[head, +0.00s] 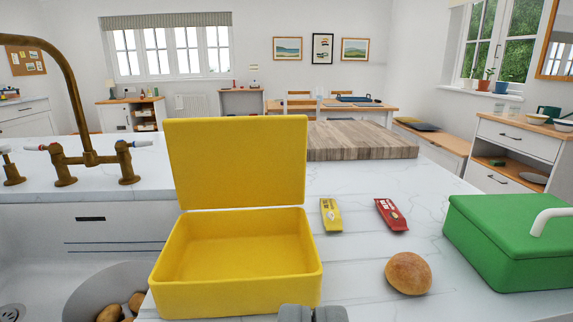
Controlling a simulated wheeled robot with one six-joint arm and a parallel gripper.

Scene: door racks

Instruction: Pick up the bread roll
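A round brown bread roll (408,273) rests on the white marble counter, right of an open yellow box (236,291) and left of a closed green box (515,240). My gripper (313,314) shows only as a grey part at the bottom edge, in front of the yellow box's right corner. It is left of the roll and apart from it in the picture. Its fingertips are mostly cut off, so I cannot tell whether it is open or shut.
A yellow packet (331,215) and a red packet (391,214) lie behind the roll. The yellow box's lid stands upright, and its inside looks empty. A wooden board (362,140) lies farther back. A sink (75,290) with potatoes and a brass tap (86,158) are at left.

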